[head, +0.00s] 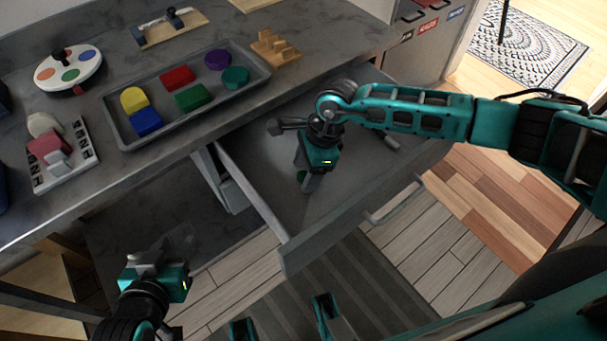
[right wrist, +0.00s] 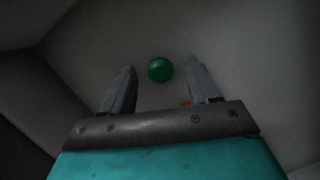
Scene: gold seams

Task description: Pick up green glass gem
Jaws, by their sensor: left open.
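The green glass gem (right wrist: 160,69) lies on the drawer floor in the right wrist view, ahead of the gap between my fingers. In the head view a bit of the green gem (head: 301,175) shows beside the fingers. My right gripper (head: 308,184) reaches down into the open drawer (head: 262,150). Its fingers are apart with nothing between them, and they also show in the right wrist view (right wrist: 160,88). My left gripper (head: 158,256) is open and empty, low in front of the counter, away from the drawer.
A small red thing (right wrist: 186,104) shows beside the right-hand finger, mostly hidden. The drawer's front panel (head: 345,213) and side walls surround my right gripper. A grey tray (head: 187,122) with several coloured blocks stands on the counter above.

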